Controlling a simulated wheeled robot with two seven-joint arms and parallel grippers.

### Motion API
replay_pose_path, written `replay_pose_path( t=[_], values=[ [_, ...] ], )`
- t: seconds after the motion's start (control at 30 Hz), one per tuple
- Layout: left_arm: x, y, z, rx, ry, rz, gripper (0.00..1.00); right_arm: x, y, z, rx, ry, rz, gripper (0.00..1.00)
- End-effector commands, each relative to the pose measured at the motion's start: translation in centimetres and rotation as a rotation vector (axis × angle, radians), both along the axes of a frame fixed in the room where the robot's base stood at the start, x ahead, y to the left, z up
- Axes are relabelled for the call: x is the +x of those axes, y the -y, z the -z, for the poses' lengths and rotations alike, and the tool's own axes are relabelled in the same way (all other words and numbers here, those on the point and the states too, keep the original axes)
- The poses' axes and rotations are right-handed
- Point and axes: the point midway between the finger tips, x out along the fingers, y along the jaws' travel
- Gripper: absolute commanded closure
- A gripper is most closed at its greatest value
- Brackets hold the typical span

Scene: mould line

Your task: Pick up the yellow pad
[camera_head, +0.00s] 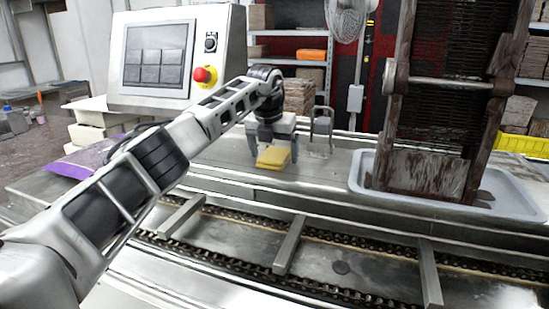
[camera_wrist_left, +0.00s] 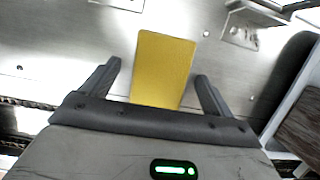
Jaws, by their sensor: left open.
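The yellow pad (camera_head: 272,157) lies flat on the metal work surface behind the chain conveyor. In the left wrist view the yellow pad (camera_wrist_left: 162,68) sits between and ahead of the two dark fingers. My left gripper (camera_head: 272,148) points down over the pad, its fingers apart on either side. In the left wrist view the left gripper (camera_wrist_left: 158,82) is open, with a gap between the pad and each finger. The pad's near end is hidden by the gripper body in that view. My right gripper is not in view.
A metal bracket (camera_head: 321,130) stands just right of the pad. A grey tray (camera_head: 360,178) holds a tall rusty mould rack (camera_head: 425,172) further right. A control panel (camera_head: 118,60) with a red button stands behind my arm. The chain conveyor (camera_head: 330,243) runs in front.

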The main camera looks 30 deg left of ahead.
Motion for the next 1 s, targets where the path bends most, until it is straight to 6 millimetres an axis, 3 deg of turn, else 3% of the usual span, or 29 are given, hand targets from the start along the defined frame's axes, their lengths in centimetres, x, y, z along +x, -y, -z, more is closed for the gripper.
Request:
replay_pose_path(
  t=[0.67, 0.83, 1.0],
  values=[
    [-0.02, 0.01, 0.48, -0.001, 0.0, 0.0, 0.12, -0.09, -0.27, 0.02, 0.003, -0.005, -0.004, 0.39],
    [-0.03, 0.02, 0.5, 0.0, -0.001, 0.0, 0.6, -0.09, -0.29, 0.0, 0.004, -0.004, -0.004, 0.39],
    [-0.03, 0.04, 0.5, 0.0, -0.001, 0.0, 0.61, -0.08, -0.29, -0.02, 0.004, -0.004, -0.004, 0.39]
  ],
)
